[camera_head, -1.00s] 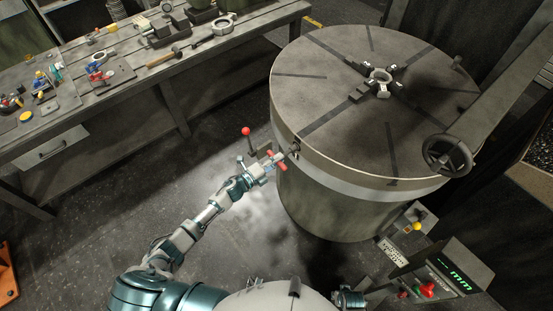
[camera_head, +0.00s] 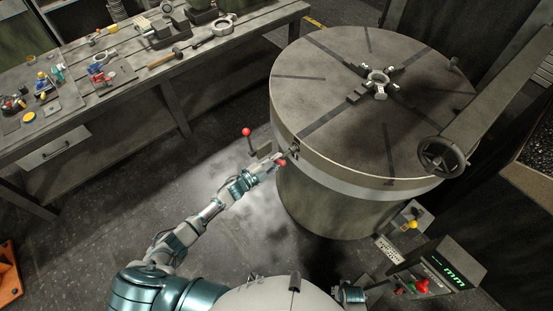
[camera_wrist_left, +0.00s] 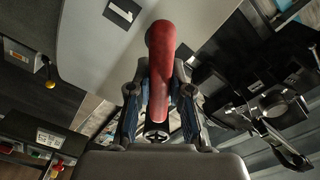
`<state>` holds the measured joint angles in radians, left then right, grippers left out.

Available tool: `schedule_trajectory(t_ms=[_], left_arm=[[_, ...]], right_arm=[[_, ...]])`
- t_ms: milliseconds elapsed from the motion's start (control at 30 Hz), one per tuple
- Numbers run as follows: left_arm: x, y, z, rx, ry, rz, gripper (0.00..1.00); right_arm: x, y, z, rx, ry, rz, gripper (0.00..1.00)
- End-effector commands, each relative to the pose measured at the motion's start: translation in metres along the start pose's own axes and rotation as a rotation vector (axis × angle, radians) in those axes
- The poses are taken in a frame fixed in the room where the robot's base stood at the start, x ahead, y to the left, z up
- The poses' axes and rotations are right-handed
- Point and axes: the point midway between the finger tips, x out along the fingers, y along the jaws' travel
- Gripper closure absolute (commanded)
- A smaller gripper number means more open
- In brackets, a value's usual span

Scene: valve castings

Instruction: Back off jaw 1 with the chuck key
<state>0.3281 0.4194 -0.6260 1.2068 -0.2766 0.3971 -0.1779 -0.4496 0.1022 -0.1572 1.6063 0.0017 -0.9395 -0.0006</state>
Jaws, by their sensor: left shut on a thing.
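The chuck key's red handle (camera_head: 281,162) is at the left side of the round chuck (camera_head: 330,120), at its rim. My left gripper (camera_head: 272,168) is shut on it. In the left wrist view, the red bar (camera_wrist_left: 160,70) stands between the two fingers (camera_wrist_left: 160,105), running up the picture. Whether the key's tip is seated in the rim is hidden. A pale ring casting (camera_head: 377,79) sits at the chuck's centre among several jaws. The near-left jaw (camera_head: 355,97) lies in the slot that runs toward the key; no jaw number is legible.
A red-knobbed lever (camera_head: 247,132) stands just left of the chuck, close to my left gripper. A workbench (camera_head: 150,92) with tools and parts is at upper left. A handwheel (camera_head: 440,156) and a control panel with green display (camera_head: 455,268) are at right. Floor between is clear.

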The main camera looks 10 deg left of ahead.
Motion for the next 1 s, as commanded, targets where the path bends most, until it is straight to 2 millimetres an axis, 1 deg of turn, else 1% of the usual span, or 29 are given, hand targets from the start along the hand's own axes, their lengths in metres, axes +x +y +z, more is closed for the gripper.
schedule_trajectory(t_ms=[33,100,433,733,1000], left_arm=[[0.0018,-0.004,-0.0028,-0.038,0.005,-0.004,1.0],[0.0017,-0.003,-0.0023,-0.061,0.005,-0.005,1.0],[0.0018,-0.0025,-0.0021,-0.055,0.006,-0.005,1.0],[0.002,-0.0017,-0.0025,0.056,0.007,-0.008,1.0],[0.0021,-0.0021,-0.0032,0.066,0.007,-0.007,1.0]], right_arm=[[-0.0033,0.0002,-0.0009,0.0,0.0,0.0,0.6],[-0.0029,0.0002,-0.0007,0.0,0.0,0.0,0.6],[-0.0017,0.0001,-0.0003,0.0,0.0,0.0,0.6],[0.0042,-0.0001,0.0013,0.0,-0.001,0.0,0.6],[0.0036,0.0,0.0011,0.0,0.0,0.0,0.6]])
